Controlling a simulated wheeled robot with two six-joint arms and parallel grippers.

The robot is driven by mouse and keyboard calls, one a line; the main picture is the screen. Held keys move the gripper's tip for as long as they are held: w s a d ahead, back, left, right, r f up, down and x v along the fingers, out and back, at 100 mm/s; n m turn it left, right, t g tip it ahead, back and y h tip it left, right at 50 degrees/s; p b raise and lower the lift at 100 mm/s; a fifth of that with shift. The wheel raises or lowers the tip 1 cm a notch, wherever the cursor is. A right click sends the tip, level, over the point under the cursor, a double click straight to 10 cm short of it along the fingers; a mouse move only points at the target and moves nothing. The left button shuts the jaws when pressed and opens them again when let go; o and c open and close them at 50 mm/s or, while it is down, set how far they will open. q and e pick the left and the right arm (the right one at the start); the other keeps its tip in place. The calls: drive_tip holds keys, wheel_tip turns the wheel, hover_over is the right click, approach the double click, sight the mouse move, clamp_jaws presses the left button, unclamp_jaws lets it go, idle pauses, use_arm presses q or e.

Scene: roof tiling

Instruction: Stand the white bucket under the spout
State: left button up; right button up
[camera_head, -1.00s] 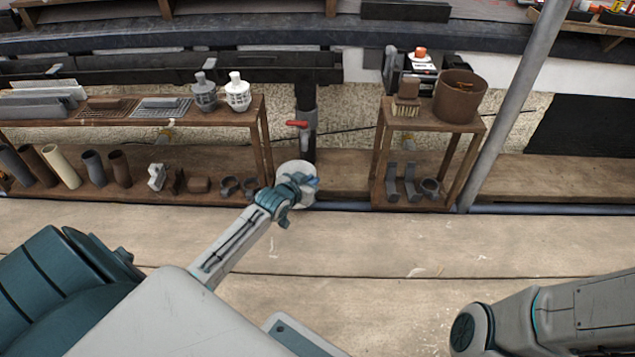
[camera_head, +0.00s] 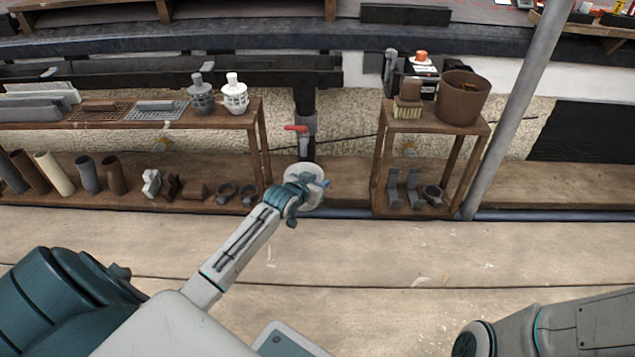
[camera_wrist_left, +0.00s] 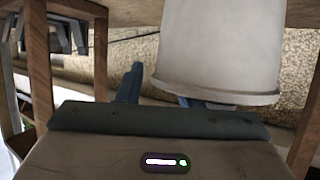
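The white bucket (camera_head: 303,169) is upright on the ledge below the spout (camera_head: 305,148), which hangs from the dark downpipe with a red lever. My left gripper (camera_head: 318,186) is at the bucket's near side and hides part of it. In the left wrist view the bucket (camera_wrist_left: 222,45) fills the upper right. There one finger of my left gripper (camera_wrist_left: 165,92) stands clear of the bucket's side, and the other is partly hidden behind its rim. A gap shows between the fingers, so it looks open. My right gripper is out of view.
A wooden shelf (camera_head: 258,130) with tiles, pipe pieces and two strainers stands left. A smaller wooden stand (camera_head: 383,150) with a brown pot (camera_head: 461,98) and brush stands right. A slanting grey pole (camera_head: 515,110) rises beyond it. The front boards are clear.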

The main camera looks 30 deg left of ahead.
use_arm(q)
drive_tip(key=p+v, duration=0.8)
drive_tip(key=v, duration=0.4)
idle(1.2)
